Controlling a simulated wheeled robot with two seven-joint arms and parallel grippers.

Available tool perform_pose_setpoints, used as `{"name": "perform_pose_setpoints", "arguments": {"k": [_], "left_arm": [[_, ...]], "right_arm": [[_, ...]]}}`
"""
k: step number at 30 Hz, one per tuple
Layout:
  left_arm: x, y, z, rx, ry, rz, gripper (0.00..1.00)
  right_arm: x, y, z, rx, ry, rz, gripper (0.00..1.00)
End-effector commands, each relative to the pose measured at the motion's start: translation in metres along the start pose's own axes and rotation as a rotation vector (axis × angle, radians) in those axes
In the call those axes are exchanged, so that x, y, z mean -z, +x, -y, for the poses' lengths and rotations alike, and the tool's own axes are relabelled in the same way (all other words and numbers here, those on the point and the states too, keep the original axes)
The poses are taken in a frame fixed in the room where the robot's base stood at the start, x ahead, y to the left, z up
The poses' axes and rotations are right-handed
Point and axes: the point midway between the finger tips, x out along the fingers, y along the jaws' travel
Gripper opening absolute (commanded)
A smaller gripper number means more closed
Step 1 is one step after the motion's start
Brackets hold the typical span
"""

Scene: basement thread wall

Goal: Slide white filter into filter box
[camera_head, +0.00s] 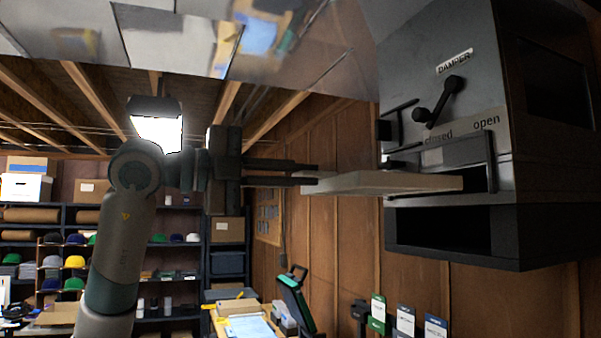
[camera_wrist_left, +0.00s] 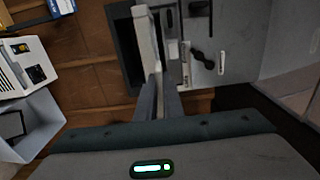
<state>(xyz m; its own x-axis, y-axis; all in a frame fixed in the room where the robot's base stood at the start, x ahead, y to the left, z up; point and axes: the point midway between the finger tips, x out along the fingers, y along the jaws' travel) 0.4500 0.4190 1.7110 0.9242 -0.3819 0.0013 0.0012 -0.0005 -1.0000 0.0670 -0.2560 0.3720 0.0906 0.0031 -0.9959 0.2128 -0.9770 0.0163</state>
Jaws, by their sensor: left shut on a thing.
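The white filter (camera_head: 385,182) is a flat pale panel held level in the head view. Its right end reaches into the slot of the grey filter box (camera_head: 450,150); most of its length is outside. My left gripper (camera_head: 312,175) is shut on the filter's left end, left of the box. In the left wrist view the fingers (camera_wrist_left: 161,95) are close together on the edge of the filter (camera_wrist_left: 147,38), which runs to the box's dark opening (camera_wrist_left: 128,45). The filter's inner end is hidden. My right gripper is not in view.
A damper lever (camera_head: 437,103) sticks out from the box face above the slot, beside "closed" and "open" labels. A dark open cavity (camera_head: 440,228) lies below the slot. Shelves (camera_head: 160,265) with hats and boxes stand at the far left. A wooden wall (camera_head: 335,240) is behind.

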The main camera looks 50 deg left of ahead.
Motion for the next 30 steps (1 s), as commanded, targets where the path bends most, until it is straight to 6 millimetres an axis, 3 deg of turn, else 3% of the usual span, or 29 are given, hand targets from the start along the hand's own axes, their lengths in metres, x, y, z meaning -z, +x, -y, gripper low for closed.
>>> {"name": "perform_pose_setpoints", "arguments": {"k": [14, 30], "left_arm": [[0.000, 0.006, 0.000, 0.000, 0.000, -0.001, 0.00], [0.001, 0.046, 0.001, 0.000, -0.001, -0.002, 0.00]], "right_arm": [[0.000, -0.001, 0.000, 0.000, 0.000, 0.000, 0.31], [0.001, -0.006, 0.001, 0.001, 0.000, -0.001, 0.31]]}}
